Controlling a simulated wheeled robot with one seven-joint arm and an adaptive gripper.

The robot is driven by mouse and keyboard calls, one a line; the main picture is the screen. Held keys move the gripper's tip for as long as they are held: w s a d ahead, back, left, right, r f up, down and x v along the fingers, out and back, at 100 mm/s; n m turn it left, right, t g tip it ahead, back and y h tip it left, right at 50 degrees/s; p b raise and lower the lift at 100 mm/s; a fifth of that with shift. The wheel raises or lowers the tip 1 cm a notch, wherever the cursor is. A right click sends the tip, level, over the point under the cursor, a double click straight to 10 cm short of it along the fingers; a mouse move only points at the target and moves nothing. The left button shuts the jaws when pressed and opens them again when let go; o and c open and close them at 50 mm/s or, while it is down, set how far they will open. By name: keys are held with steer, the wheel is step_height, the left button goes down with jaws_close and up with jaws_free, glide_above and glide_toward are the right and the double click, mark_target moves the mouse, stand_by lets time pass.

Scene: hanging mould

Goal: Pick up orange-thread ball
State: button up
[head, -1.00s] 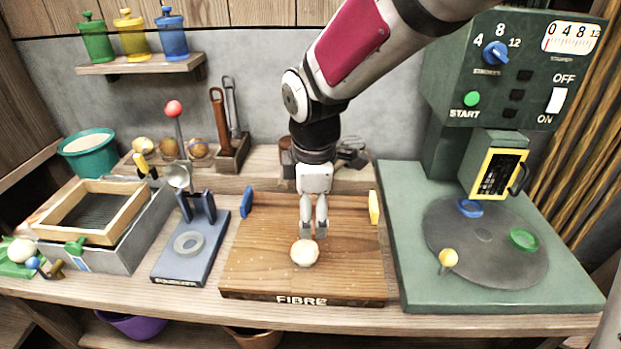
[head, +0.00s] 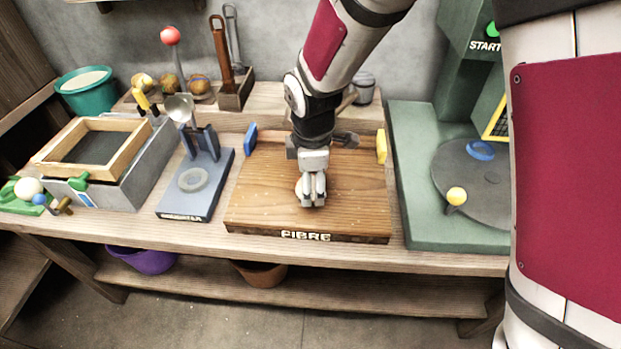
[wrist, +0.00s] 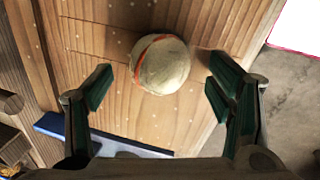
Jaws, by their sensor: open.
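A pale fibre ball with an orange thread around it lies on the wooden FIBRE board (head: 350,205). In the wrist view the orange-thread ball (wrist: 162,66) sits just beyond the fingertips, roughly midway between them. In the head view my gripper (head: 313,203) is low over the board, pointing down. It hides most of the ball there, and only a pale edge of the ball (head: 298,188) shows at its left. In the wrist view my gripper (wrist: 158,87) is open, with one finger to each side and nothing held.
A blue stand with a ring (head: 193,179) is left of the board. A green machine base (head: 430,200) is to the right. Blue (head: 251,138) and yellow (head: 382,146) blocks edge the board. Several brownish balls (head: 168,84) sit behind. The front of the board is bare.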

steer(key=shift+w+f, duration=0.2)
steer(key=shift+f, duration=1.05)
steer(key=c, duration=1.3)
steer(key=shift+r, duration=0.15)
